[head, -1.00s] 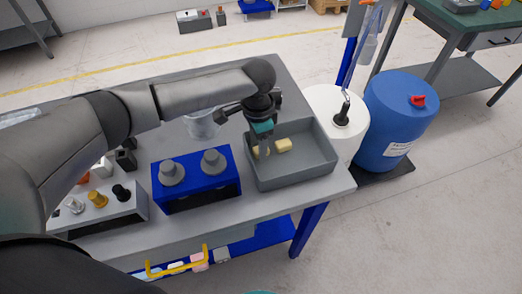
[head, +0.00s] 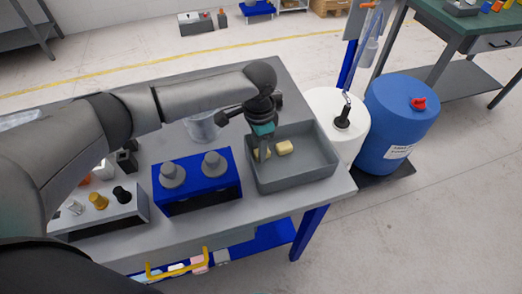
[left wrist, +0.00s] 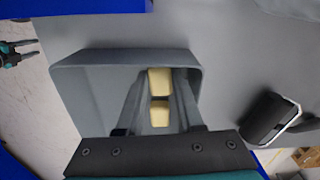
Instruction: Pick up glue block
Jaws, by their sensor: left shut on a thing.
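Two pale yellow glue blocks are at the grey tray (head: 305,178) on the table. My left gripper (head: 262,153) points down into the tray's left part, shut on one block (left wrist: 159,82), which shows between the fingertips in the left wrist view. In the head view the fingers partly hide this block. Whether it touches the tray floor is not clear. The other block (head: 284,147) lies free on the tray floor, just right of the gripper. My right gripper (left wrist: 15,52) seems to show at the left edge of the left wrist view, too small to read.
A blue stand (head: 200,190) with two grey knobs is left of the tray. A clear container (head: 203,127) stands behind it. A white drum (head: 352,135) and a blue drum (head: 402,120) stand beyond the table's right edge. The tray's right part is empty.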

